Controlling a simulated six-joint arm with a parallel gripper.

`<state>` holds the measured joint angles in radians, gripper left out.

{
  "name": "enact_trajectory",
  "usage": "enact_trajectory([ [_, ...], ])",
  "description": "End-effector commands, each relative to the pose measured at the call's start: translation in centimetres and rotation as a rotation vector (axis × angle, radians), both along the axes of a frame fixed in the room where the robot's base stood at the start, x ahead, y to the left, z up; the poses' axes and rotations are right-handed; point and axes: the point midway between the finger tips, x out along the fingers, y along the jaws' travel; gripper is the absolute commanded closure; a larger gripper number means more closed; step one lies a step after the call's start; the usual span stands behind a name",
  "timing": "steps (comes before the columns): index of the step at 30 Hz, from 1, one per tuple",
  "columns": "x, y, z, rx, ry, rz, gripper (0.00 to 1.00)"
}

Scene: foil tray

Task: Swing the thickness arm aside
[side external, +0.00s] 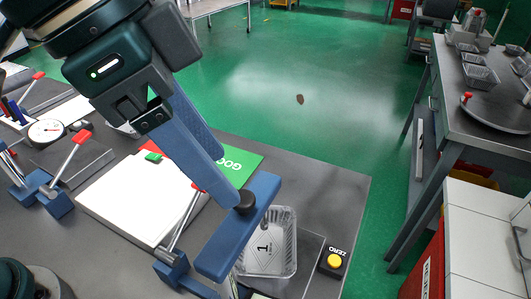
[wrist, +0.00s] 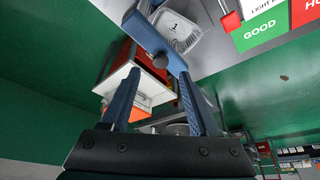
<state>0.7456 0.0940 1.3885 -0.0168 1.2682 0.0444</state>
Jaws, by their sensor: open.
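The thickness arm appears to be the blue bar (side external: 225,245) with a black knob, reaching across the left side of a clear tray (side external: 284,262) labelled 1. In the wrist view the bar (wrist: 152,36) crosses in front of the tray (wrist: 184,38), its near end close to my right-hand fingertip. My gripper (side external: 228,180) comes down from the upper left, its blue fingers apart, with the tips close to the bar's upper end and knob. In the wrist view my gripper (wrist: 158,73) has nothing clearly between its fingers. Whether a finger touches the bar is unclear.
A red-tipped lever (side external: 182,222) stands left of the bar, beside a white board (side external: 130,200) and green GOOD card (side external: 238,165). A yellow ZERO button (side external: 334,261) is right of the tray. Gauge (side external: 46,131) and more levers stand far left.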

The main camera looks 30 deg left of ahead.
Motion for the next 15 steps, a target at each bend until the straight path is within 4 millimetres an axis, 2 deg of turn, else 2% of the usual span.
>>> enact_trajectory([
  [9, 1.0, -0.9, -3.6, 0.002, 0.001, 0.002, 0.38],
  [15, 1.2, -1.2, -4.2, -0.001, -0.002, 0.002, 0.38],
])
